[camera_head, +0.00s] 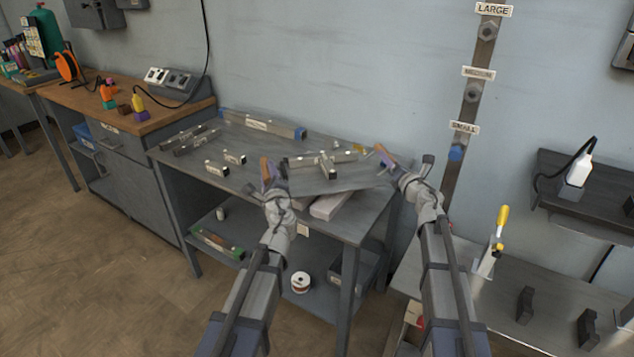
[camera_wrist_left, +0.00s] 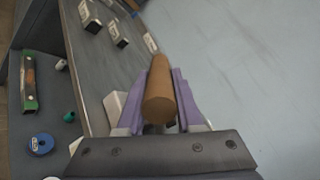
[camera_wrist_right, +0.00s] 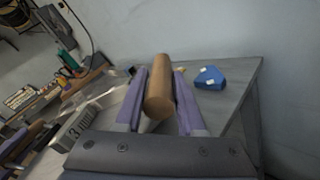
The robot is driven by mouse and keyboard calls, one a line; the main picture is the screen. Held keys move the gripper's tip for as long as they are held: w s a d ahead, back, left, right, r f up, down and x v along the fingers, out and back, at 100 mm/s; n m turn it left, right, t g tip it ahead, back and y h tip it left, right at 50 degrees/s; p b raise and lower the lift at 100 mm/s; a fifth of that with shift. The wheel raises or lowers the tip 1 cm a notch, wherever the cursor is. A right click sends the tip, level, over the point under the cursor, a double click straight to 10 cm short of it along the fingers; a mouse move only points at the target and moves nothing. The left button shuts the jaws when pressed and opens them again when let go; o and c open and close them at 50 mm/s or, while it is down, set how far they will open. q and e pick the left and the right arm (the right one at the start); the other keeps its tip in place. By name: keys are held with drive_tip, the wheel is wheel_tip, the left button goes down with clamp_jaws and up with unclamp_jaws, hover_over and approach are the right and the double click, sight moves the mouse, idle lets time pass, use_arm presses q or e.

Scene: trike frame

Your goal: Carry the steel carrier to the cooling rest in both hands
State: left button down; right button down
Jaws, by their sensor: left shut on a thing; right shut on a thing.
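The steel carrier (camera_head: 345,181) is a flat grey plate, held roughly level over the front right of the grey workbench. A T-shaped arrangement of steel tubes (camera_head: 326,163) lies on it. My left gripper (camera_head: 267,171) is shut on the carrier's left handle, a brown cylinder between purple fingers in the left wrist view (camera_wrist_left: 159,92). My right gripper (camera_head: 384,157) is shut on the right handle, a like brown cylinder in the right wrist view (camera_wrist_right: 159,88). I cannot tell which thing is the cooling rest. A pale block (camera_head: 330,206) shows partly beneath the carrier.
The grey workbench (camera_head: 352,227) carries several steel tubes (camera_head: 190,140) and small labelled blocks (camera_head: 217,169) to the left. A blue piece (camera_wrist_right: 209,78) lies near a bench edge. A second metal bench (camera_head: 470,290) with a yellow-handled clamp (camera_head: 499,228) stands at right.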

use_arm(q)
drive_tip(key=shift+a+f+b, duration=0.2)
drive_tip(key=shift+f+b, duration=0.35)
drive_tip(key=shift+f, duration=0.15)
use_arm(e)
drive_tip(key=shift+d+f, duration=0.15)
drive_tip(key=shift+f, duration=0.55)
use_arm(q)
drive_tip(key=c, duration=0.8)
unclamp_jaws()
drive_tip(key=shift+s+r, duration=0.1)
drive_tip(key=shift+r, duration=0.1)
use_arm(e)
drive_tip(key=c, duration=0.7)
unclamp_jaws()
drive_tip(key=shift+s+r, duration=0.1)
drive_tip(key=shift+r, duration=0.1)
drive_tip(key=shift+c, duration=0.2)
use_arm(q)
drive_tip(key=shift+o, duration=1.2)
drive_tip(key=shift+d, duration=0.1)
use_arm(e)
drive_tip(key=shift+o, duration=1.1)
use_arm(q)
drive_tip(key=v, duration=1.2)
use_arm(e)
drive_tip(key=v, duration=1.2)
